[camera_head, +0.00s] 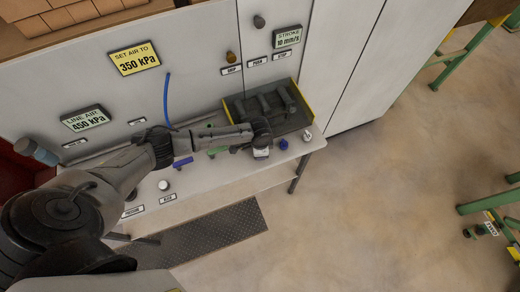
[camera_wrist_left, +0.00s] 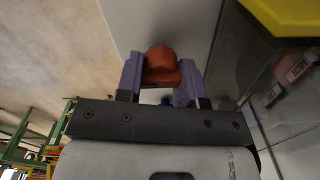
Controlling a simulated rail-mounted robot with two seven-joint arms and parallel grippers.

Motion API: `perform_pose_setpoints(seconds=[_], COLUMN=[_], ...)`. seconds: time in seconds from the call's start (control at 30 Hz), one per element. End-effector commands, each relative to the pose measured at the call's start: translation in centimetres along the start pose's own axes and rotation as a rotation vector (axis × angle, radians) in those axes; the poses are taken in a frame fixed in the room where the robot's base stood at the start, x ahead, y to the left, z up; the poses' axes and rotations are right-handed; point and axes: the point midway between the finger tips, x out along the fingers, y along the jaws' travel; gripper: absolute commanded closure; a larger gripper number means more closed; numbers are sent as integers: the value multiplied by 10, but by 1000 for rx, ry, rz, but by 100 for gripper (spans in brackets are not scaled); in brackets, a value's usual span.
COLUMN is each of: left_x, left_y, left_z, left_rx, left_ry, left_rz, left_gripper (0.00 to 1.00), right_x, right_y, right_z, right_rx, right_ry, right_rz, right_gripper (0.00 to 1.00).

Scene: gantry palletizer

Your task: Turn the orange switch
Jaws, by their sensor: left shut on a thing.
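The orange switch (camera_wrist_left: 161,58) shows in the left wrist view, at the far end of my left gripper. My left gripper (camera_wrist_left: 160,74) has one purple finger on each side of it and is shut on it. In the head view my left arm reaches across the pale work shelf, and its gripper (camera_head: 262,152) is near the shelf's right part, in front of a dark tray. The orange switch cannot be made out in the head view; the arm's end covers that area. My right gripper is in neither view.
The dark tray with a yellow edge (camera_head: 310,103) stands at the shelf's back right. A blue knob (camera_head: 283,144) and a white knob (camera_head: 307,136) are right of the gripper. A white button (camera_head: 163,185) is at the shelf's front left.

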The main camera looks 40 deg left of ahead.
Motion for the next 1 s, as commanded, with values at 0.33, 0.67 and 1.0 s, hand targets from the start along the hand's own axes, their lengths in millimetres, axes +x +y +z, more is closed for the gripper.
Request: perform_pose_setpoints(seconds=[0.33,0.67,1.0], left_x=[-1,-1,0], left_y=[0,0,0], left_z=[-1,-1,0], left_rx=[-23,-22,-21], left_ry=[3,3,1], left_rz=[1,1,0], left_gripper=[89,54,40], right_x=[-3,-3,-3], right_y=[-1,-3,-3], right_z=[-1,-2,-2], right_rx=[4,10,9], right_ry=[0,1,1], right_rz=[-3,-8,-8], right_gripper=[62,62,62])
